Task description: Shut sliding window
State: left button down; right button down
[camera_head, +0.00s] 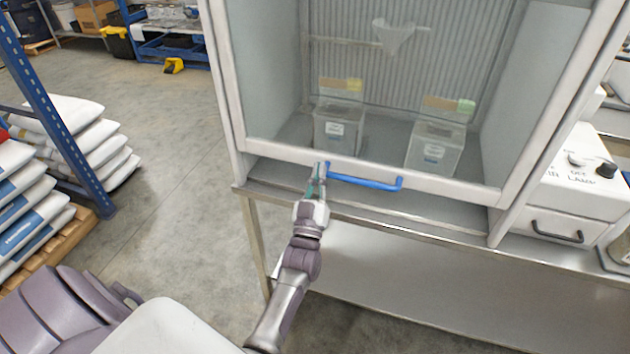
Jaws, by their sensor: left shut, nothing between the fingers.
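The sliding window (380,118) is a clear pane in the front of a white-framed cabinet. Its pale bottom rail (440,184) sits a little above the cabinet's sill, with a narrow gap below it. A blue bar handle (368,182) is fixed along the rail. My left gripper (320,172) is shut and empty, with its tips at the left end of the handle, close against the rail. I cannot tell whether they touch. My right gripper is not in view.
Two clear bins (338,128) (436,146) with labels stand behind the pane. A metal table (400,222) carries the cabinet. A unit with a drawer (556,227) and knobs is at the right. Stacked sacks (85,140) and a blue rack post (55,105) stand left; floor between is clear.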

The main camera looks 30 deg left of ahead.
pick_arm(q)
jog(key=shift+w+d+f, duration=0.1)
jog(key=shift+w+f, duration=0.05)
jog(key=shift+f, duration=0.4)
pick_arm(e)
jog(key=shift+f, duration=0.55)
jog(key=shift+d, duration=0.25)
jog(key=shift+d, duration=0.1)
